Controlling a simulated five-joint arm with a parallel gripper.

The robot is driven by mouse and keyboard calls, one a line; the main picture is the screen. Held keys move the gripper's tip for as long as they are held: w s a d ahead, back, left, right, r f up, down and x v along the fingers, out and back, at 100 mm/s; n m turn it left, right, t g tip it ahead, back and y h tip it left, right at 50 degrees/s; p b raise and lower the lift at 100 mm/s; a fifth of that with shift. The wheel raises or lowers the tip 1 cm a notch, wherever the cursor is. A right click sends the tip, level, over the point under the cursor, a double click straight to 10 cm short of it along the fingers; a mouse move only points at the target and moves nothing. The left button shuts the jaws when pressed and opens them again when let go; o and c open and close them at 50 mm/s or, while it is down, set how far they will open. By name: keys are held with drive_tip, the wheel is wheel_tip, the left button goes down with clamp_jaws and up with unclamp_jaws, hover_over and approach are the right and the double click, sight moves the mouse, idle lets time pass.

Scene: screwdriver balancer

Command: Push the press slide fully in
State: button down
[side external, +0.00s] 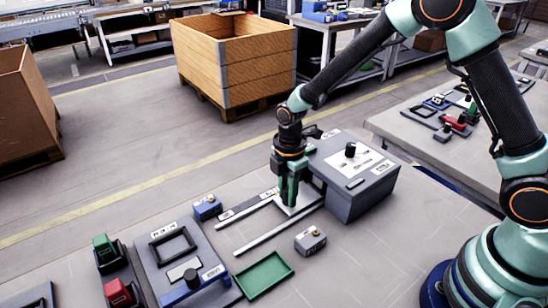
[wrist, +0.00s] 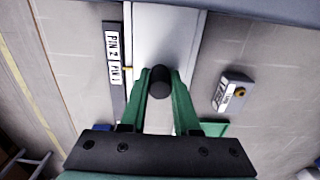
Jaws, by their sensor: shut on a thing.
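The press (side external: 368,196) is a grey box with a sloped top panel and a dark knob. Two pale rails (side external: 262,238) run out from its front towards the lower left. The press slide (wrist: 166,38) is a light plate between the rails, reaching under the press edge at the top of the wrist view. My gripper (side external: 289,203) points down at the slide close to the press front. In the wrist view its green fingers (wrist: 160,88) are shut on the slide's dark round handle (wrist: 160,78). How far the slide sits inside the press is hidden.
A strip labelled for pins (wrist: 113,68) lies left of the slide. A small grey box with a yellow button (side external: 310,241) stands to the right. A green tray (side external: 264,276), a blue block (side external: 207,207) and a grey fixture board (side external: 155,268) lie nearer the lower left.

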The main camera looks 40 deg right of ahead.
drive_tip(key=shift+d, duration=1.45)
drive_tip(key=c, duration=0.6)
unclamp_jaws()
drive_tip(key=shift+o, duration=0.2)
wheel_tip(320, 180, up, 7)
drive_tip(key=shift+r, duration=0.1)
drive_tip(key=s+d+r+m+t, duration=0.2)
drive_tip(key=s+d+r+m, duration=0.2)
drive_tip(key=m, duration=0.5)
drive_tip(key=s+d+r+m+t, duration=0.3)
drive_tip(key=s+r+m, duration=0.5)
drive_tip(key=r, duration=0.3)
drive_tip(key=shift+s+d+r+m+t, duration=0.25)
drive_tip(key=shift+d+m+t, duration=0.1)
drive_tip(key=shift+m, duration=0.15)
